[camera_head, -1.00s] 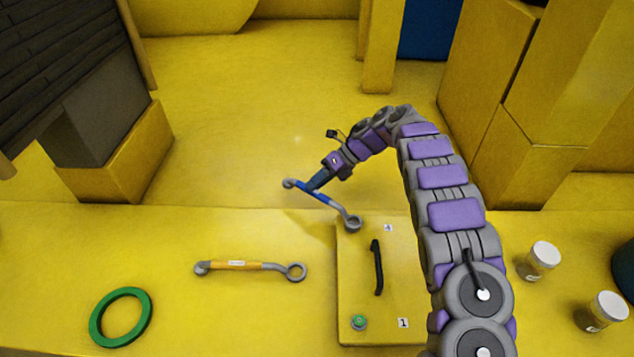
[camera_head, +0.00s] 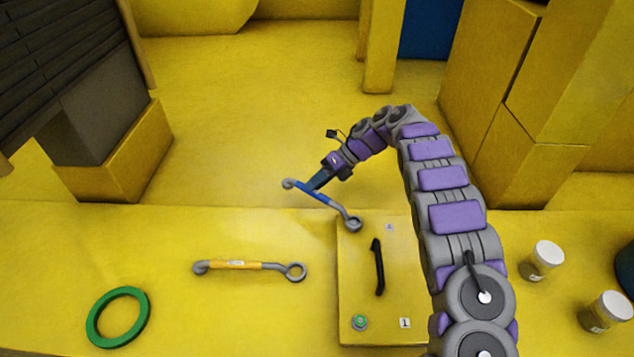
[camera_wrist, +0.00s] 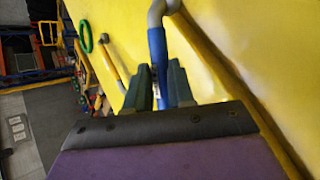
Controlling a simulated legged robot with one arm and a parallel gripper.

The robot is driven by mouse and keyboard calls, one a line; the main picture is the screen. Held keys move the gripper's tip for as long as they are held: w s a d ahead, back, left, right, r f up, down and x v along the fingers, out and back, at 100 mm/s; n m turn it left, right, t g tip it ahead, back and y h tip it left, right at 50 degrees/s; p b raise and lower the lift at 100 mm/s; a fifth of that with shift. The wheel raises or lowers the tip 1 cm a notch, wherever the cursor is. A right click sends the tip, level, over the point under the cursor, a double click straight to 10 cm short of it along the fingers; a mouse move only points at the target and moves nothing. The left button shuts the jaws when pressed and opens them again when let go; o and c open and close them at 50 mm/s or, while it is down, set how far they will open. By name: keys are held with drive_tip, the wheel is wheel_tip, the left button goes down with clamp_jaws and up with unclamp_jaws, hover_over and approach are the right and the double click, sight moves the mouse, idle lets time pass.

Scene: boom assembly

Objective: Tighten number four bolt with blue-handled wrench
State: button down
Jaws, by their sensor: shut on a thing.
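My gripper (camera_head: 322,181) is shut on the blue handle of the blue-handled wrench (camera_head: 327,201) above the far part of the yellow bench. The wrench's ring end is over the far left corner of a yellow panel (camera_head: 352,285); I cannot tell whether it sits on a bolt. In the wrist view, the blue handle (camera_wrist: 157,45) stands between the fingers of my gripper (camera_wrist: 160,85). The label by that panel corner (camera_head: 389,227) is small and blurred. No bolt shows at that corner. A green-topped bolt (camera_head: 360,322) is at the panel's near left corner.
A yellow-handled wrench (camera_head: 240,265) and a green ring (camera_head: 90,328) lie on the bench left of the panel. A black handle (camera_head: 377,266) stands on the panel. Two white-lidded jars (camera_head: 547,254) (camera_head: 610,305) stand at the right.

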drive_tip(key=shift+f+b, duration=0.4)
drive_tip(key=shift+b, duration=0.05)
idle(0.9)
drive_tip(key=shift+w+d+r+m+t+b, duration=0.1)
drive_tip(key=shift+w+d+m+t+b, duration=0.2)
drive_tip(key=shift+d, duration=0.05)
drive_tip(key=shift+w+d, duration=0.1)
drive_tip(key=shift+w+d+m+b, duration=0.15)
drive_tip(key=shift+d+m+b, duration=0.15)
drive_tip(key=shift+m, duration=0.1)
idle(0.5)
drive_tip(key=shift+w+d+r+m+t, duration=0.1)
drive_tip(key=shift+w+d+m+t, duration=0.2)
drive_tip(key=shift+t, duration=0.3)
drive_tip(key=shift+w+d+m, duration=0.25)
drive_tip(key=shift+d+m, duration=0.05)
drive_tip(key=shift+m, duration=0.1)
drive_tip(key=shift+d+b, duration=0.1)
drive_tip(key=shift+b, duration=0.2)
